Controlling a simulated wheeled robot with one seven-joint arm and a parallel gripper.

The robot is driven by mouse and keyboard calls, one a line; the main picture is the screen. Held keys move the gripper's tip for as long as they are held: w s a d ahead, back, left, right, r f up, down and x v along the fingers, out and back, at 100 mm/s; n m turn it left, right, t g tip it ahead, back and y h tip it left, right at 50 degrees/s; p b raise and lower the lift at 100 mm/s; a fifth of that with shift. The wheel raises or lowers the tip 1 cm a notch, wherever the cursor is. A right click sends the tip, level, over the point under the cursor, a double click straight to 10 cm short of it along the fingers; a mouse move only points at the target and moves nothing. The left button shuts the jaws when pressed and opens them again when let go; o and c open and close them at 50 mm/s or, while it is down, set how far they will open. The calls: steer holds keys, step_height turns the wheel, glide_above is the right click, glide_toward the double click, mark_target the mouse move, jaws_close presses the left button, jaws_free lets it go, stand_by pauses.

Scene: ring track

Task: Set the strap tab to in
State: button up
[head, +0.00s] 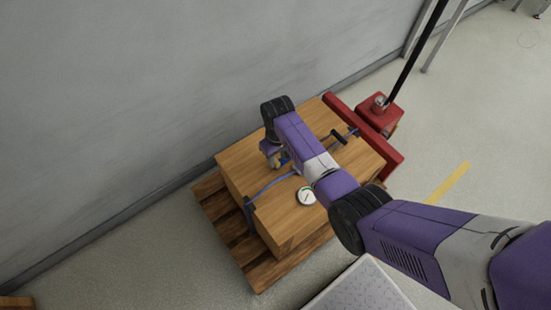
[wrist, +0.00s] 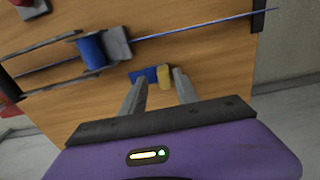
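A small tab with a blue part and a yellow part (wrist: 164,77) sits on the wooden crate top in the wrist view. I take it to be the strap tab. My gripper (wrist: 159,78) has its two grey fingers apart, with the yellow part between the fingertips and the blue part beside and partly behind the left finger. I cannot tell whether either finger touches it. In the head view my arm reaches over the crate (head: 290,222) and hides most of the gripper. A blue strap (head: 270,184) runs across the crate top.
A blue roller between grey brackets (wrist: 91,52) lies left of the tab. A white round gauge (head: 306,196) and a black handle (head: 338,136) are on the crate. The crate stands on a wooden pallet (head: 217,210), with a red pallet jack (head: 378,113) behind and a grey wall (head: 130,100) at left.

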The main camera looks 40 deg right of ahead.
mark_target(277, 160)
steer(key=shift+a, duration=0.1)
steer(key=shift+r+p, duration=0.85)
steer(key=shift+r, duration=3.05)
